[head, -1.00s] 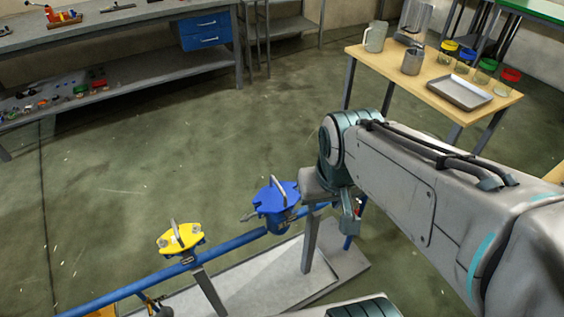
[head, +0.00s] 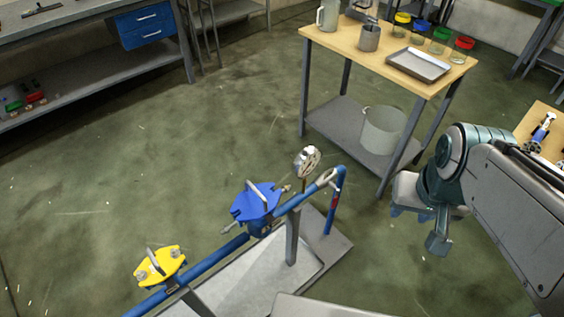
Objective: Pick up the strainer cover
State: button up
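Two flanged covers with arched metal handles sit on the blue pipe (head: 218,252): a blue cover (head: 252,206) and, nearer the lower left, a yellow cover (head: 158,265) with round knobs. I cannot tell from looks alone which one the task calls the strainer cover. Both appear seated on their fittings, handles up. My gripper (head: 419,229) hangs to the right of the pipe rig, clear of both covers. Its fingers look apart, with nothing visible between them. The undersides of the covers are hidden.
A round gauge (head: 307,160) rises beside the pipe near its right end. A wooden-topped table (head: 385,80) with a mug, jars and a tray (head: 419,64) stands behind, with a bucket (head: 382,130) on its lower shelf. Open floor lies left of the rig.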

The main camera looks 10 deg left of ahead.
aim_at(256, 201)
jog(key=k, duration=0.55)
jog(key=u, duration=1)
jog(key=i, duration=0.5)
